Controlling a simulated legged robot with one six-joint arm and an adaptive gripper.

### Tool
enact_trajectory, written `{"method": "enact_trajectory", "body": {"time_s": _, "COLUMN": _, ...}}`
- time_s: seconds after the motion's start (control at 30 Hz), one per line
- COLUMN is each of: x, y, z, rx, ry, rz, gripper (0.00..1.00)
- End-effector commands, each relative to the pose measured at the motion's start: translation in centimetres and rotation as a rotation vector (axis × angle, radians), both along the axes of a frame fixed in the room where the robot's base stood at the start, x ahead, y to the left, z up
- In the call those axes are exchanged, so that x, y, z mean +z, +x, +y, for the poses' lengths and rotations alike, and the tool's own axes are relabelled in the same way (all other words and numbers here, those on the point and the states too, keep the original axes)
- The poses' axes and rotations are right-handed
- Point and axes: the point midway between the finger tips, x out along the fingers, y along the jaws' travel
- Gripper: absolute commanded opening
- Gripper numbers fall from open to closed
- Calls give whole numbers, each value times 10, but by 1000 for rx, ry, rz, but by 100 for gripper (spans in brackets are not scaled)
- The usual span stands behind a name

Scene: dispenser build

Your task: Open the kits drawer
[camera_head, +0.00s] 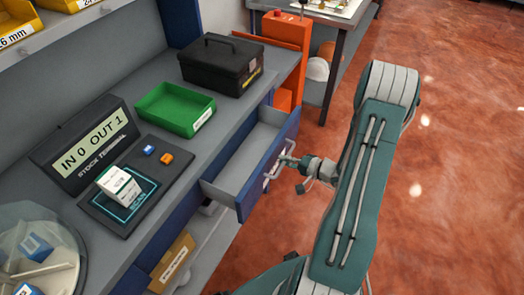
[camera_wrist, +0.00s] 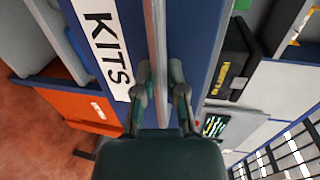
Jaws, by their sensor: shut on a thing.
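The kits drawer (camera_head: 243,163) is a blue-fronted grey drawer under the workbench, pulled partly out, and its visible inside looks empty. Its KITS label (camera_wrist: 106,42) shows large in the wrist view. My gripper (camera_head: 294,163) is at the drawer front, shut on the metal bar handle (camera_wrist: 156,70). In the wrist view my gripper's two fingers (camera_wrist: 163,88) stand on either side of the bar. My arm reaches in from the right in the head view and hides nothing of the drawer's inside.
On the bench are a green tray (camera_head: 176,109), a black toolbox (camera_head: 221,64) and a stock terminal (camera_head: 93,144) with a white box (camera_head: 119,186) on its pad. An orange cabinet (camera_head: 290,45) stands beyond the drawer. The red floor (camera_head: 450,140) at right is clear.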

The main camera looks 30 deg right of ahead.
Motion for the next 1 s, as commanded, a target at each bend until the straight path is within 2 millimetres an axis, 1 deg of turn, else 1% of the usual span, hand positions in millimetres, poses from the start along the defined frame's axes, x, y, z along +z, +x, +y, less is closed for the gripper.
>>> {"method": "enact_trajectory", "body": {"time_s": 0.03, "x": -3, "y": -16, "z": -11, "rx": -8, "ry": 1, "rz": 10, "gripper": 0}}
{"method": "enact_trajectory", "body": {"time_s": 0.2, "x": -4, "y": -57, "z": -38, "rx": -7, "ry": 0, "rz": 11, "gripper": 0}}
{"method": "enact_trajectory", "body": {"time_s": 0.4, "x": -4, "y": -94, "z": -62, "rx": -4, "ry": 1, "rz": 10, "gripper": 0}}
{"method": "enact_trajectory", "body": {"time_s": 0.5, "x": -4, "y": -107, "z": -70, "rx": -1, "ry": 1, "rz": 10, "gripper": 0}}
{"method": "enact_trajectory", "body": {"time_s": 0.7, "x": -4, "y": -121, "z": -80, "rx": 1, "ry": 1, "rz": 10, "gripper": 0}}
{"method": "enact_trajectory", "body": {"time_s": 1.0, "x": -4, "y": -123, "z": -81, "rx": 4, "ry": 1, "rz": 10, "gripper": 0}}
